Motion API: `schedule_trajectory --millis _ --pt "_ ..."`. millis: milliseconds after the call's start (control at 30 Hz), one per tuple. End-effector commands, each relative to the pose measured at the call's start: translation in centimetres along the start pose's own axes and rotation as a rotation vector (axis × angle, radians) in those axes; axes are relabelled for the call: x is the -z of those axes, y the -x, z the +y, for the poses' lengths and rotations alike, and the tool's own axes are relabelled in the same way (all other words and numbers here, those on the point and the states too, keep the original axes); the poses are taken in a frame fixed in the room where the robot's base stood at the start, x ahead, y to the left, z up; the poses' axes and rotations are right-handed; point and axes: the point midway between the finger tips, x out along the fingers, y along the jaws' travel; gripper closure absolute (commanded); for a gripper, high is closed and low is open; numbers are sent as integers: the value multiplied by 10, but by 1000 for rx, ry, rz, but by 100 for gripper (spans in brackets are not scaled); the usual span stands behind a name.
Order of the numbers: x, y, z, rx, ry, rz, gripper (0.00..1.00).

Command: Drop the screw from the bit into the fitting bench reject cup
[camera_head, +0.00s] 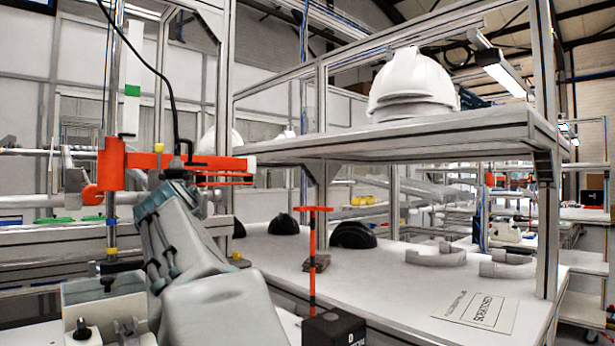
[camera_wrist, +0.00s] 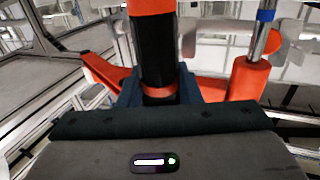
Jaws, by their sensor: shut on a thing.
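My gripper (camera_wrist: 158,96) is shut around a black driver (camera_wrist: 157,48) with orange bands in the wrist view. In the head view my gripper (camera_head: 177,182) is at the left, just below an orange support arm (camera_head: 190,162), with a black cable rising above it. An orange arm and a steel rod (camera_wrist: 263,30) stand beside the driver in the wrist view. The driver's bit and any screw on it are hidden in both views. I cannot pick out the reject cup with certainty.
A white bench (camera_head: 405,290) holds black shells (camera_head: 354,235), grey curved parts (camera_head: 436,255) and a printed label (camera_head: 477,311). A thin orange post (camera_head: 313,255) stands between my arm and the shells. A shelf (camera_head: 400,138) above carries a white helmet (camera_head: 411,86).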

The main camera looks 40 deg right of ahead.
Motion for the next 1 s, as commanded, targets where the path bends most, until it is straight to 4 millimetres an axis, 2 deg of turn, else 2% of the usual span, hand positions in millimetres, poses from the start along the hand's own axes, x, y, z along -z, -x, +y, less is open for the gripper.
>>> schedule_trajectory --millis 100,600,1000 --pt "-10 0 0 0 -1 -3 100" --pt "-37 -1 1 -1 0 -3 100" --pt "-38 -1 0 -1 -1 -3 100"
